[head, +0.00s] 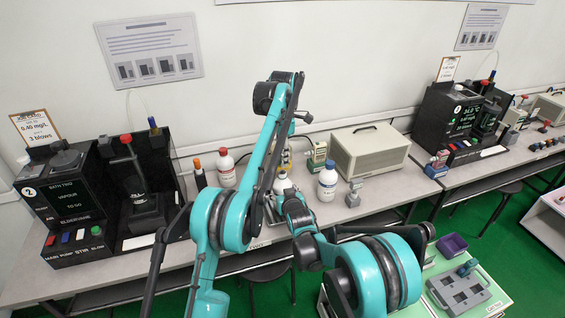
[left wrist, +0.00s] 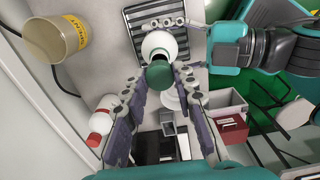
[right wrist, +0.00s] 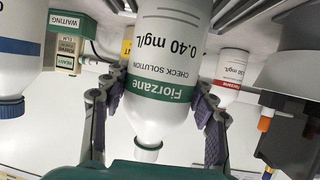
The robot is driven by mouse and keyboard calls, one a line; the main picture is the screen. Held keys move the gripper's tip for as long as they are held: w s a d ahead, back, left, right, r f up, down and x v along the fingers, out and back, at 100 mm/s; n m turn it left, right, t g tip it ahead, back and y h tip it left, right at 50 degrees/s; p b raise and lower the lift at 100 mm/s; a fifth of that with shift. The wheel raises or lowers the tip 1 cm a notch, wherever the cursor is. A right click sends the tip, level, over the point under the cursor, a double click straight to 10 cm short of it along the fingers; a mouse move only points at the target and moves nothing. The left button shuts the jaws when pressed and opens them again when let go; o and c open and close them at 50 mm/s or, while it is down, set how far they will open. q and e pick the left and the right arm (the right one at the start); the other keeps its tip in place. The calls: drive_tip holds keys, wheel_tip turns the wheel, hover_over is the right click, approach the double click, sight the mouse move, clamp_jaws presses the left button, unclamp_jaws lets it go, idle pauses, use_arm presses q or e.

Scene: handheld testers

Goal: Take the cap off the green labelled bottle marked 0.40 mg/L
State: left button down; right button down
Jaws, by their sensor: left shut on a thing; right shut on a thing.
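The green-labelled bottle (right wrist: 160,50), marked 0.40 mg/L, fills the middle of the right wrist view, where it appears inverted. My right gripper (right wrist: 158,84) is shut on its body from both sides. Its white neck (right wrist: 147,143) looks bare there. The bottle also shows in the left wrist view (left wrist: 158,44), near a metal rack. My left gripper (left wrist: 161,77) is shut on the dark green cap (left wrist: 160,74), close over the neck; the cap overlaps the neck in that view. In the head view the bottle (head: 283,184) is partly hidden by my arms.
A red-capped bottle (head: 226,168) stands left and a blue-capped bottle (head: 327,180) right. A beige box (head: 370,150) is behind on the right. A yellow-labelled cup (left wrist: 56,43) and a small grey-and-red box (left wrist: 228,122) are also near my left gripper.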

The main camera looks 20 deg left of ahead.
drive_tip(key=shift+c, duration=2.2)
unclamp_jaws()
